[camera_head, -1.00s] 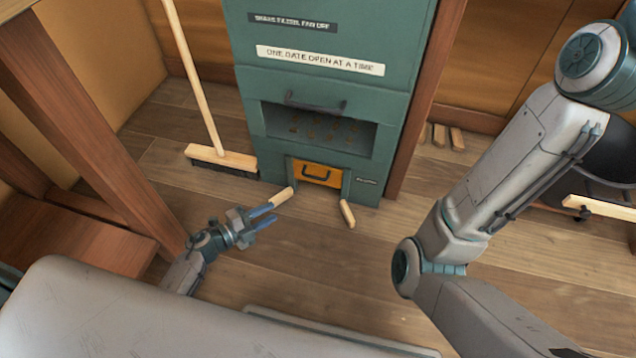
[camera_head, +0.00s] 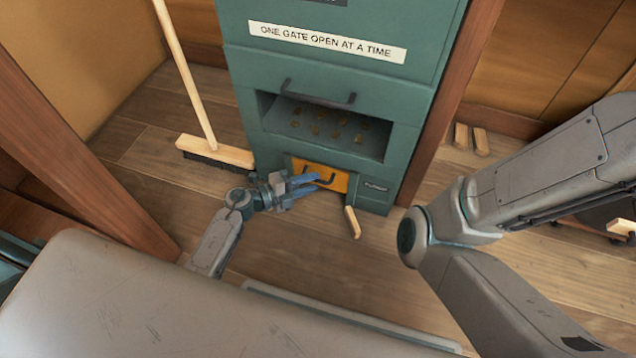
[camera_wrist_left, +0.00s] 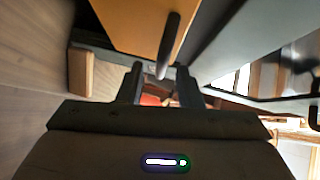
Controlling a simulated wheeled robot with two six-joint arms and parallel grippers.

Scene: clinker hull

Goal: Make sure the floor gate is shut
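The floor gate is the orange panel (camera_head: 340,180) low in the green cabinet (camera_head: 405,130), with a dark bar handle. My left gripper (camera_head: 325,183) is right in front of it, fingers apart and pointing at the panel, covering part of it. In the left wrist view the orange panel (camera_wrist_left: 140,25) fills the top, and its dark handle (camera_wrist_left: 168,45) hangs in line with the gap between the open fingers (camera_wrist_left: 160,85). I cannot tell whether they touch. Something red shows past the panel's edge; whether the gate is fully shut is unclear. My right gripper is out of view.
Above the gate is an open recess (camera_head: 325,128) with brown lumps and a dark handle (camera_head: 318,95). A sign (camera_head: 325,40) reads "ONE GATE OPEN AT A TIME". A wooden piece (camera_head: 352,222) lies by the cabinet's foot. A broom (camera_head: 215,152) stands left.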

